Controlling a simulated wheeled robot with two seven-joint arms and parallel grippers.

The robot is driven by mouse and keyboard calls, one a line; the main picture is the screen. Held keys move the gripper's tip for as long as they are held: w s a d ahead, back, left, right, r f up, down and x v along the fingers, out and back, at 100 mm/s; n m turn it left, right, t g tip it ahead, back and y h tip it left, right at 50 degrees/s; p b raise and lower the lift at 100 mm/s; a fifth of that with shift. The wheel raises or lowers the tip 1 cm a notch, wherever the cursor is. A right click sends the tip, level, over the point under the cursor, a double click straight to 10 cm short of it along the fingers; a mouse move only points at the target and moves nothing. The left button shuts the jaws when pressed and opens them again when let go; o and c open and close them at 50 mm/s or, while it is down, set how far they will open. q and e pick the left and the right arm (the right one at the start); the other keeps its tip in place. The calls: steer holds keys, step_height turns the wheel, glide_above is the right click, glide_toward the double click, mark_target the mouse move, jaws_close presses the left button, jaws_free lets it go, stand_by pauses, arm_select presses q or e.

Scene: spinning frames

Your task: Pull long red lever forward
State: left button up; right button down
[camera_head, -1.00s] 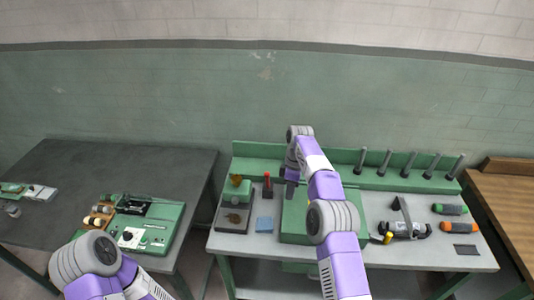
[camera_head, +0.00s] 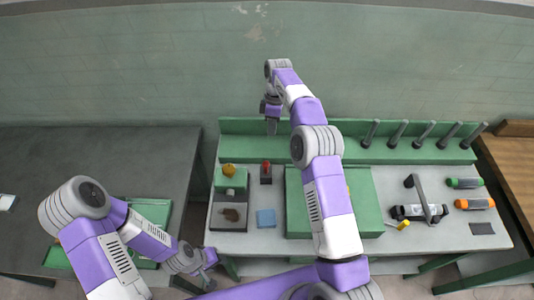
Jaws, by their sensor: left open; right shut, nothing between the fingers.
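The red lever (camera_head: 266,167) stands on a small dark base on the workbench (camera_head: 345,238), left of the large green box. From this steep angle mostly its red top shows, so its tilt is hard to judge. My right gripper (camera_head: 271,127) is shut and empty. It points down and appears above and beyond the lever in the picture, near the green back ledge, with a visible gap between them. My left gripper (camera_head: 212,264) is open and empty, low at the front left near the bench's front edge, far from the lever.
A large green box (camera_head: 365,203) stands right of the lever, partly under my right arm. A green block with a yellow knob (camera_head: 229,170) and a blue square (camera_head: 265,218) are close by. Several dark posts line the green ledge (camera_head: 235,127). A grey handled tool (camera_head: 422,198) lies right.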

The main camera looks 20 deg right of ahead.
steer(key=shift+s+a+f+p, duration=0.2)
steer(key=shift+s+a+f, duration=0.45)
steer(key=shift+f, duration=0.85)
steer(key=shift+s+a+f+p, duration=0.3)
steer(key=shift+s+f, duration=0.65)
steer(key=shift+f, duration=0.55)
steer(key=shift+s+a+f+p, duration=0.15)
steer(key=shift+s+a+f, duration=0.5)
steer(key=shift+f, duration=0.85)
steer(key=shift+s+d, duration=0.15)
